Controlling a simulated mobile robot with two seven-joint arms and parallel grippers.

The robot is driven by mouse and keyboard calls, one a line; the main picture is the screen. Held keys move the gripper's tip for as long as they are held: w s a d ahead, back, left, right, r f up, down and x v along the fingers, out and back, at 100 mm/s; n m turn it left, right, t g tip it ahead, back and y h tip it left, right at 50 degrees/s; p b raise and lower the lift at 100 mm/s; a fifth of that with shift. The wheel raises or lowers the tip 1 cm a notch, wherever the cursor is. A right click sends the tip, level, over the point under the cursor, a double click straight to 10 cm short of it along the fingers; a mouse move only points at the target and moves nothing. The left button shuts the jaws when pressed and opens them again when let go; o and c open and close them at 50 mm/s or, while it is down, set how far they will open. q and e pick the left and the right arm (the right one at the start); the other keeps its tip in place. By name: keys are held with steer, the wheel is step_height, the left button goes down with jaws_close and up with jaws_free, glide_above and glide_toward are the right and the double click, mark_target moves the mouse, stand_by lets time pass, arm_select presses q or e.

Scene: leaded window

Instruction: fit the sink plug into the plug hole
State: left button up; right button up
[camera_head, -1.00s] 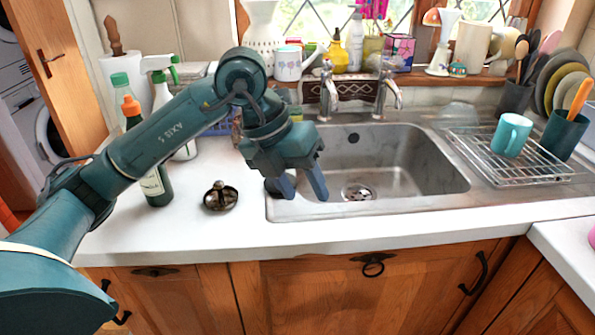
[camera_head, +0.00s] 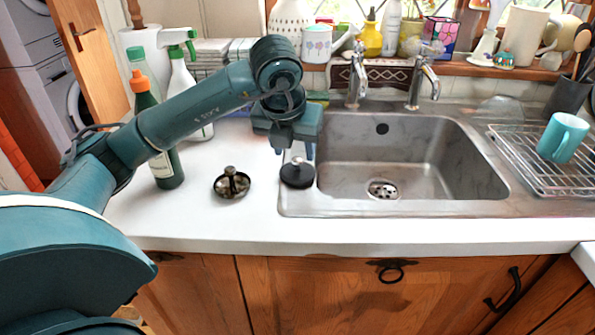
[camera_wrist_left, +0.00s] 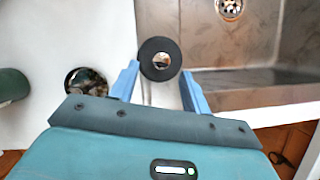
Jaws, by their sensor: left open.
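The sink plug (camera_head: 297,174), a black disc with a small metal knob, sits on the left rim of the steel sink, near the counter. It also shows in the left wrist view (camera_wrist_left: 160,45), between the fingertips. The plug hole (camera_head: 383,188), a round metal drain, is in the basin floor to the right of the plug; part of it shows at the top of the left wrist view (camera_wrist_left: 230,7). My left gripper (camera_head: 295,151) is open and empty, just above and behind the plug, with its fingers pointing down. My right gripper is not in view.
A small round metal dish (camera_head: 233,186) lies on the counter left of the plug. A green bottle (camera_head: 167,168) and a spray bottle (camera_head: 186,90) stand farther left. Taps (camera_head: 356,80) rise behind the basin (camera_head: 345,160), which looks empty. A rack (camera_head: 520,150) with a turquoise mug (camera_head: 563,137) is at right.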

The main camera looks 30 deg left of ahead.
mark_target(297, 159)
arm_select(q)
steer(key=x, duration=0.4)
steer(key=shift+d, duration=0.1)
steer(key=shift+c, duration=0.5)
jaws_close()
